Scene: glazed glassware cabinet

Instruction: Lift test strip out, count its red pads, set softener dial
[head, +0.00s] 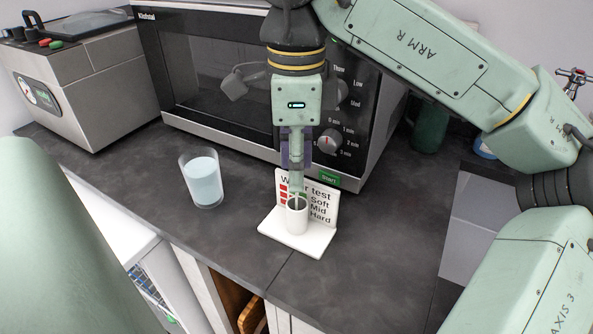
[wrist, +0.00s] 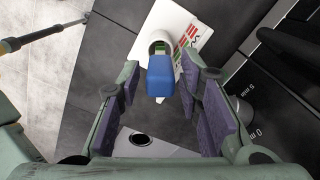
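A white cup (head: 297,216) stands on the white base of the water test card (head: 322,205), which reads Soft, Mid, Hard beside red marks. The cup also shows in the wrist view (wrist: 158,40). A blue block (wrist: 160,78), seemingly the top end of the test strip, stands above the cup between my fingers. The strip's pads are hidden. My gripper (head: 297,186) points down over the cup; its purple-padded fingers are open, with gaps beside the blue block. A round dial with a red part (head: 39,95) is on a grey box (head: 75,85) at far left.
A glass of pale liquid (head: 203,182) stands left of the card. A microwave (head: 215,75) with knobs and a green Start button is close behind my gripper. The counter's front edge lies near the card. Grey counter is clear right of the card.

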